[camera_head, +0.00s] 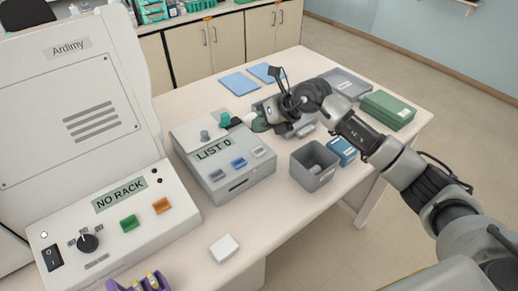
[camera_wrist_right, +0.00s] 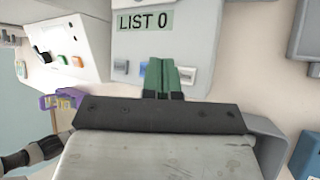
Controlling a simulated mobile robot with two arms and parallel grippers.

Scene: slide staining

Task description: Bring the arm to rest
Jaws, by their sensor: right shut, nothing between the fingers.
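My right arm reaches in from the right in the head view. My right gripper (camera_head: 258,124) is over the table, just behind the right part of the grey device labelled "LIST 0" (camera_head: 232,182). In the right wrist view the green fingertips of the right gripper (camera_wrist_right: 171,75) lie together with nothing between them. They overlap the front of the "LIST 0" device (camera_wrist_right: 199,48) in that picture; whether they touch it cannot be told. My left gripper is not in view.
A large white machine reading "NO RACK" (camera_head: 170,217) stands left. A grey open bin (camera_head: 314,178), blue box (camera_head: 342,150) and green box (camera_head: 388,109) lie near my right arm. A purple rack (camera_head: 116,286) and white block (camera_head: 224,247) are in front. Blue sheets (camera_head: 238,83) lie behind.

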